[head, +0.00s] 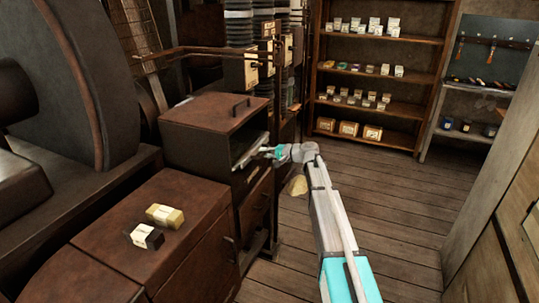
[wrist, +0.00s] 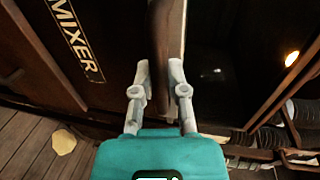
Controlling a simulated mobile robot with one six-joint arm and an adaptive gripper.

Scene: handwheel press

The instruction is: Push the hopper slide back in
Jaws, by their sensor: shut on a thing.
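The hopper is a brown metal box (head: 205,133) with a handle on its lid, left of centre in the head view. Its side facing my arm has an opening, with the light edge of the slide (head: 248,158) showing there. My gripper (head: 266,151) reaches this side from the right. In the wrist view, my gripper (wrist: 160,72) has its pale fingers on both sides of a dark upright bar (wrist: 160,35), seemingly the slide's handle, and is shut on it. How far out the slide stands is hard to tell.
A dark panel marked MIXER (wrist: 76,38) is beside the bar. Two small packets (head: 165,215) lie on the brown cabinet (head: 195,245) in front. A pale lump (head: 297,185) lies on the floor below my arm. Open plank floor (head: 390,200) stretches to the right, towards shelves (head: 375,85).

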